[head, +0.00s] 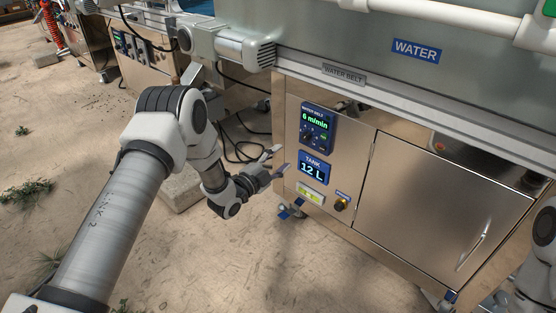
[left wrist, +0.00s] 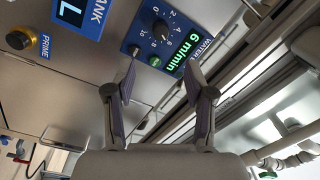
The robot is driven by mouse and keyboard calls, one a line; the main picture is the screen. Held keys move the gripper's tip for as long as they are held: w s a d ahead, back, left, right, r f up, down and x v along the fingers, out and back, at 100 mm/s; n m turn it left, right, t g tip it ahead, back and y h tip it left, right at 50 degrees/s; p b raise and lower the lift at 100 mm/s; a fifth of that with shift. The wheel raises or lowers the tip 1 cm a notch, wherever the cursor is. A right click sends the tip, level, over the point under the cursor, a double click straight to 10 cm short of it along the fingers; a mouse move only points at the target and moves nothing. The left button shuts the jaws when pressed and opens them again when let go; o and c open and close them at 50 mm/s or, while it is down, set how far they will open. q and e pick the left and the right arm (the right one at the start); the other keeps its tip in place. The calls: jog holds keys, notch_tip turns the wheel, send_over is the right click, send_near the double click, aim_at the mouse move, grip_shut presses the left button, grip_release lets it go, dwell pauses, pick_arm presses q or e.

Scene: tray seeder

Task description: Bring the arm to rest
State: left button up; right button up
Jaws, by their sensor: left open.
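My left gripper (head: 276,161) is open and empty in the head view, in front of the left edge of the steel water cabinet (head: 440,205). In the left wrist view its two fingers (left wrist: 158,88) stand apart with nothing between them. Beyond them is the blue water belt panel (left wrist: 165,38), which reads 6 m/min and has a dial and small switches. The panel also shows in the head view (head: 317,128). The fingers look apart from the panel. Part of my right arm (head: 540,255) shows at the right edge; its gripper is out of view.
The cabinet door has a handle (head: 472,250). A motor (head: 245,50) juts out above my left forearm. Black cables and a concrete block (head: 183,190) lie on the floor. The left floor is largely open.

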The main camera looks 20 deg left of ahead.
pick_arm(q)
jog(key=shift+s+a, duration=0.1)
jog(key=shift+s, duration=0.25)
jog(key=s+d+f+n+g+y, duration=0.1)
jog(key=s+d+f+n+g, duration=0.2)
jog(key=s+f, duration=0.6)
jog(key=s+d+f+n+g+y, duration=0.15)
jog(key=s+f+g, duration=0.25)
jog(key=s+f, duration=0.45)
jog(key=s+a+f+n+g+y, duration=0.15)
jog(key=s+n+g, duration=0.4)
jog(key=s, duration=0.85)
jog(key=s+a+f+n+g+y, duration=0.1)
jog(key=s+f+n+g+y, duration=0.15)
jog(key=s+n+g, duration=0.7)
jog(key=s+r+m+t+p, duration=0.3)
jog(key=r+t+p, duration=0.1)
jog(key=r+p, duration=3.2)
jog(key=shift+s+r+t+h+p, duration=0.2)
jog(key=shift+t+h+p, duration=0.1)
jog(key=shift+h+p, duration=0.2)
